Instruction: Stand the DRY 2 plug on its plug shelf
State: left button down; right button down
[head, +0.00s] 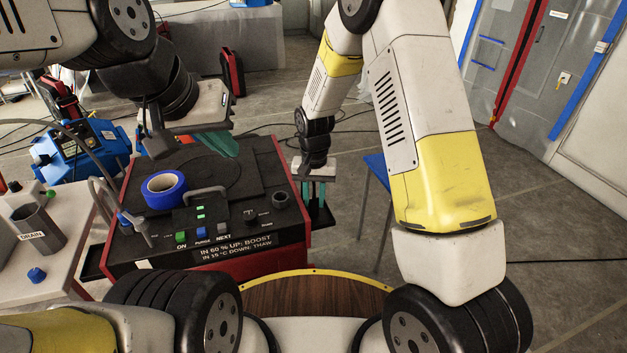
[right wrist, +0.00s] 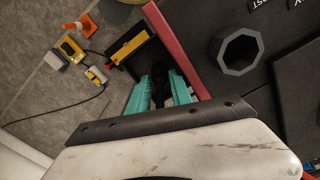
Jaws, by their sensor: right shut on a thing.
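My right gripper (head: 318,192) points down beside the right side of the red and black machine (head: 200,225). In the right wrist view its teal fingers (right wrist: 161,92) are shut on a dark plug (right wrist: 160,76); no label on it is readable. A dark shelf with a yellow stripe (right wrist: 128,48) sticks out from the machine's red side wall, near the fingertips; it also shows in the head view (head: 321,216). I cannot tell whether the plug touches it. My left gripper (head: 195,147) is over the machine's back left, with a teal finger showing; its opening is unclear.
The machine top carries blue tape (head: 164,188), a grey handle (head: 206,196) and an open socket (head: 280,200), also in the right wrist view (right wrist: 238,51). A grey DRAIN cup (head: 38,227) and blue cap (head: 37,275) stand on the left table. A blue chair (head: 378,168) stands right.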

jog(key=shift+w, duration=0.1)
jog(key=shift+d+f, duration=0.1)
jog(key=shift+f, duration=0.05)
jog(key=c, duration=1.1)
grip_release()
jog(key=shift+c, duration=0.2)
notch_tip(320, 180, up, 13)
jog(key=s+d+r+t+y, duration=0.1)
jog(key=s+d+r, duration=0.3)
jog(key=r, duration=0.2)
jog(key=s+d+r+t+y, duration=0.1)
jog(key=s+d+r, duration=0.25)
jog(key=r, duration=0.25)
jog(key=s+d+r+t, duration=0.2)
jog(key=s+d+r, duration=0.1)
jog(key=s, duration=0.3)
jog(key=s+d+r+n+t, duration=0.1)
jog(key=s+d+r+t, duration=0.1)
jog(key=s, duration=0.5)
jog(key=shift+s+d+r, duration=0.15)
jog(key=shift+d+r, duration=0.35)
jog(key=shift+d, duration=0.45)
